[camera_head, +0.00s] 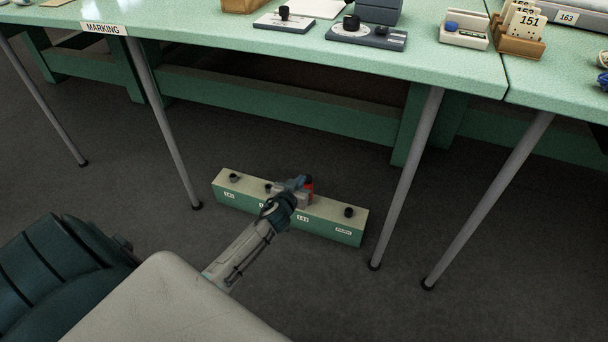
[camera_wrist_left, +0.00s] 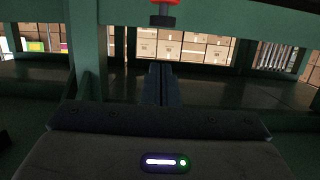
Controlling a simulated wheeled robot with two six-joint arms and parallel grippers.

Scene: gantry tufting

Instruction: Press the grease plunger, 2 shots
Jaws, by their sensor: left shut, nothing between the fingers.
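A long, low green block (camera_head: 335,228) with a pale top stands on the floor under the table. Several black knobs sit along its top, and small labels run along its front. A red upright part (camera_head: 309,185), perhaps the grease plunger, shows beside my left gripper (camera_head: 298,182), which is over the middle of the block. In the left wrist view, the shut, empty fingers (camera_wrist_left: 161,84) point forward, and a red and dark part (camera_wrist_left: 162,20) is ahead of them near the top edge. I cannot tell whether the fingers touch it. My arm hides some of the block.
The green table (camera_head: 420,70) spans above, with thin grey legs (camera_head: 405,180) on either side of the block. Small fixtures and a card holder (camera_head: 520,40) stand on it. The floor in front is clear. Cardboard boxes (camera_wrist_left: 190,45) show in the distance.

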